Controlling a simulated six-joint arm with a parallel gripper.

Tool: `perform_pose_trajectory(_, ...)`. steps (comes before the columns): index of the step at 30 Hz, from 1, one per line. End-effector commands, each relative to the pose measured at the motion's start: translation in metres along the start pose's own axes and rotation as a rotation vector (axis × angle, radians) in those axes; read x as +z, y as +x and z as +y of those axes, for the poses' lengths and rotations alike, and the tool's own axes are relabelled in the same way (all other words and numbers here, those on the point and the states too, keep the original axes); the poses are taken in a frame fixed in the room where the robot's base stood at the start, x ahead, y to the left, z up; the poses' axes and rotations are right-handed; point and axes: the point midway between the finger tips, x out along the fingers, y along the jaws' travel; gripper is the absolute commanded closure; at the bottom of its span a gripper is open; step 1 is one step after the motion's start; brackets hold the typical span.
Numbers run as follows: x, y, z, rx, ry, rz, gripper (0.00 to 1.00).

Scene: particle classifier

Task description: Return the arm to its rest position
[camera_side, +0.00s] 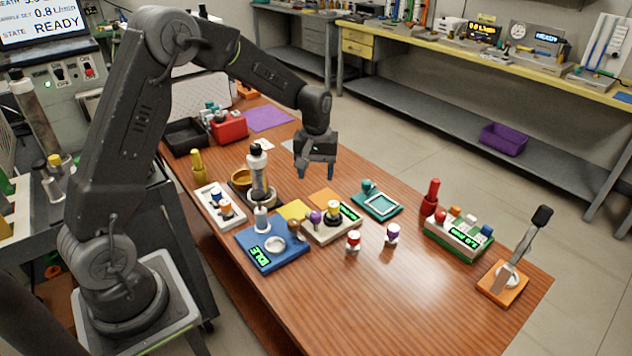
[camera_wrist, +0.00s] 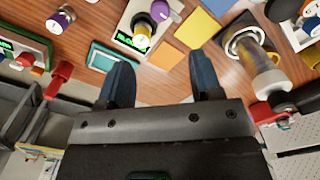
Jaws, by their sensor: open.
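My gripper (camera_side: 315,172) hangs above the middle of the wooden table, fingers pointing down. Its two blue-grey fingers stand apart with nothing between them, and they also show in the wrist view (camera_wrist: 157,85). In the side view the arm reaches out from its base at the lower left, bent high at the elbow. The gripper appears clear of the table and of the devices under it.
On the table (camera_side: 400,300) stand a blue device reading IDLE (camera_side: 285,262), a cylindrical instrument (camera_side: 258,170), a teal tray (camera_side: 376,205), a red bottle (camera_side: 430,198), a green device (camera_side: 458,240) and an orange lever base (camera_side: 500,284).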

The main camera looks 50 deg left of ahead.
Motion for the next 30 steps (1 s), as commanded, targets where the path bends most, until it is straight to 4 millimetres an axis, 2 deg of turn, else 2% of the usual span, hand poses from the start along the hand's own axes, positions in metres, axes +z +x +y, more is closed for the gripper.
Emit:
perform_pose_trajectory(10, 0.000, -0.003, 0.000, 0.000, 0.001, 0.001, 0.41)
perform_pose_trajectory(14, 0.009, -0.018, 0.000, 0.012, 0.031, 0.019, 0.41)
perform_pose_trajectory(17, 0.027, -0.046, -0.002, 0.033, 0.092, 0.055, 0.41)
perform_pose_trajectory(21, 0.067, -0.093, -0.011, 0.070, 0.215, 0.122, 0.41)
perform_pose_trajectory(24, 0.098, -0.119, -0.021, 0.095, 0.306, 0.172, 0.41)
perform_pose_trajectory(30, 0.161, -0.155, -0.049, 0.138, 0.485, 0.275, 0.41)
